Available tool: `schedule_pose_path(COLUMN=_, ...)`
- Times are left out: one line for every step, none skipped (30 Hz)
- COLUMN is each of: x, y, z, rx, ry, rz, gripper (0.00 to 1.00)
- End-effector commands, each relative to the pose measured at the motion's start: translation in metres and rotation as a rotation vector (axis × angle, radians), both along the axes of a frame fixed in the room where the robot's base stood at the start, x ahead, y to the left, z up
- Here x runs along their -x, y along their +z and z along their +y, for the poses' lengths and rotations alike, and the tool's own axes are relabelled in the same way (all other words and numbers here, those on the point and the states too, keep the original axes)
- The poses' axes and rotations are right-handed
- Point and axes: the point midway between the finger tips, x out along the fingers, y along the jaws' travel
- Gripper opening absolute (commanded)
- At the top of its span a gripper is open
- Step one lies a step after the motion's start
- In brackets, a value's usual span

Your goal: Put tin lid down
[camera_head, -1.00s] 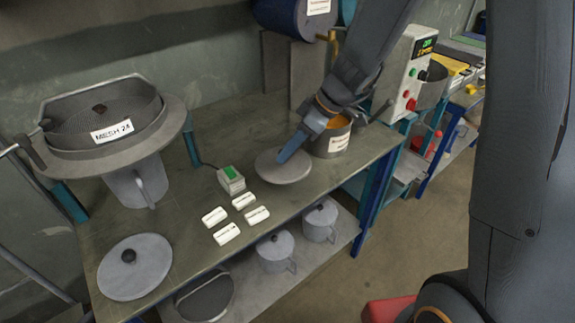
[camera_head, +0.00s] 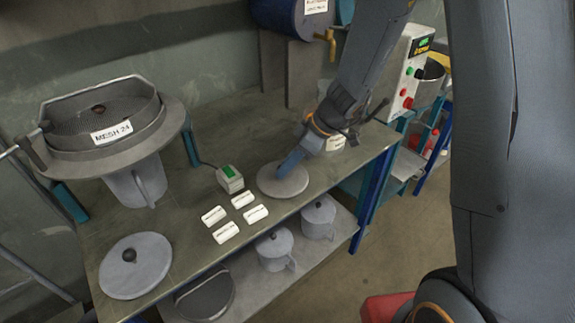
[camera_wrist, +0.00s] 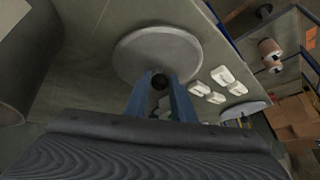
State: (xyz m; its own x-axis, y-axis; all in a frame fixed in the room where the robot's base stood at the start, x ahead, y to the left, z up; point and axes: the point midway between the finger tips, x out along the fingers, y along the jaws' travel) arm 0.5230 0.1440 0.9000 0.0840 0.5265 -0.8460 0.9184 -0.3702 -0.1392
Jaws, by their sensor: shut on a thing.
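The tin lid (camera_head: 286,184) is a round grey disc at the right part of the bench top. My gripper (camera_head: 283,172) is shut on its knob from above. In the wrist view my gripper (camera_wrist: 161,82) has its two blue fingers on either side of the dark knob, with the lid (camera_wrist: 157,50) lying flat beyond them. The lid is at or very near the bench surface; I cannot tell whether it touches. The container behind my gripper is mostly hidden by my arm.
Several white labelled blocks (camera_head: 242,200) lie left of the lid, with a small green-topped device (camera_head: 230,179). Another grey lid (camera_head: 136,266) lies at the front left. A sieve marked MESH 24 (camera_head: 105,120) stands at the left. Lidded pots (camera_head: 274,249) stand on the lower shelf.

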Motion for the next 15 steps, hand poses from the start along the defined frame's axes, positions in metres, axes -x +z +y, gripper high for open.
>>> schedule_pose_path(x=-0.0004, y=-0.0017, z=0.0, rx=0.0, ry=0.0, rz=0.0, gripper=0.0)
schedule_pose_path(x=-0.0004, y=-0.0022, z=0.0001, rx=0.0, ry=0.0, rz=0.0, gripper=0.0)
schedule_pose_path(x=-0.0001, y=-0.0013, z=-0.0001, rx=0.0, ry=0.0, rz=0.0, gripper=0.29)
schedule_pose_path(x=0.0, y=-0.0011, z=-0.0001, rx=0.0, ry=0.0, rz=0.0, gripper=0.34)
schedule_pose_path(x=-0.0001, y=-0.001, z=0.0, rx=0.0, ry=0.0, rz=0.0, gripper=0.39)
schedule_pose_path(x=-0.0001, y=-0.001, z=0.0, rx=0.0, ry=0.0, rz=0.0, gripper=0.41)
schedule_pose_path(x=0.0, y=-0.0009, z=-0.0001, rx=0.0, ry=0.0, rz=0.0, gripper=0.41)
schedule_pose_path(x=0.0, y=-0.0009, z=-0.0001, rx=0.0, ry=0.0, rz=0.0, gripper=0.41)
schedule_pose_path(x=0.0, y=-0.0009, z=-0.0001, rx=0.0, ry=0.0, rz=0.0, gripper=0.41)
schedule_pose_path(x=0.0, y=-0.0009, z=-0.0001, rx=0.0, ry=0.0, rz=0.0, gripper=0.41)
schedule_pose_path(x=0.0, y=-0.0009, z=-0.0001, rx=0.0, ry=0.0, rz=0.0, gripper=0.41)
schedule_pose_path(x=0.0, y=-0.0009, z=-0.0001, rx=0.0, ry=0.0, rz=0.0, gripper=0.41)
schedule_pose_path(x=0.0, y=-0.0008, z=-0.0001, rx=0.0, ry=0.0, rz=0.0, gripper=0.41)
schedule_pose_path(x=0.0, y=-0.0006, z=-0.0001, rx=0.0, ry=0.0, rz=0.0, gripper=0.41)
schedule_pose_path(x=0.0001, y=-0.0002, z=-0.0001, rx=0.0, ry=0.0, rz=0.0, gripper=0.41)
